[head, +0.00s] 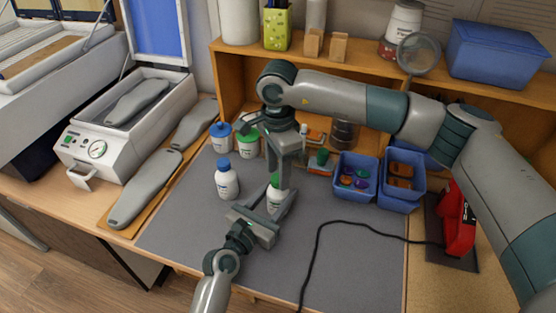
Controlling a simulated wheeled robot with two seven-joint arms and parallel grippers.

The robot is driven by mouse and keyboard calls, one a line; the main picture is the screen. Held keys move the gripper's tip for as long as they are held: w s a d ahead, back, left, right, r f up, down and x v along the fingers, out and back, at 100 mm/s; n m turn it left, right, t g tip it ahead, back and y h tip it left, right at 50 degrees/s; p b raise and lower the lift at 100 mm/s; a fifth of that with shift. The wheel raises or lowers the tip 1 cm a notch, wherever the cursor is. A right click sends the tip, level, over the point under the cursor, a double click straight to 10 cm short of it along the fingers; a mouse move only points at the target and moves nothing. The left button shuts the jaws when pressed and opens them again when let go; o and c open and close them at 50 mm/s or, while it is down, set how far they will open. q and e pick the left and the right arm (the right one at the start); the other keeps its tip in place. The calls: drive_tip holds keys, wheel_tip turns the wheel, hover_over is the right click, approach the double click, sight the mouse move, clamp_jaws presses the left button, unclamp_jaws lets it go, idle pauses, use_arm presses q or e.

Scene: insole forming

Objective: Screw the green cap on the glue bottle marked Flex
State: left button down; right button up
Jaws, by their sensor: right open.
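A small white bottle (273,197) stands upright on the grey mat, partly hidden by both grippers; its label is too small to read. Something green, the green cap (274,179), shows at its top; I cannot tell whether it is seated on the thread. My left gripper (276,205) reaches in from below with its fingers on either side of the bottle's lower body and appears closed on it. My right gripper (281,183) points straight down over the bottle, its open fingers at the cap. Another white bottle with a blue cap (227,181) stands to the left.
Tubs with blue (221,138) and green (247,144) lids stand behind. Blue bins (356,178) with small parts are at the right. A black cable (350,224) runs across the mat to a red tool (459,220). The mat's front left is clear.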

drive_tip(key=shift+f, duration=0.5)
clamp_jaws()
drive_tip(key=shift+m, duration=0.3)
drive_tip(key=m, duration=1)
drive_tip(key=shift+m, duration=0.4)
drive_tip(key=shift+o, duration=0.7)
unclamp_jaws()
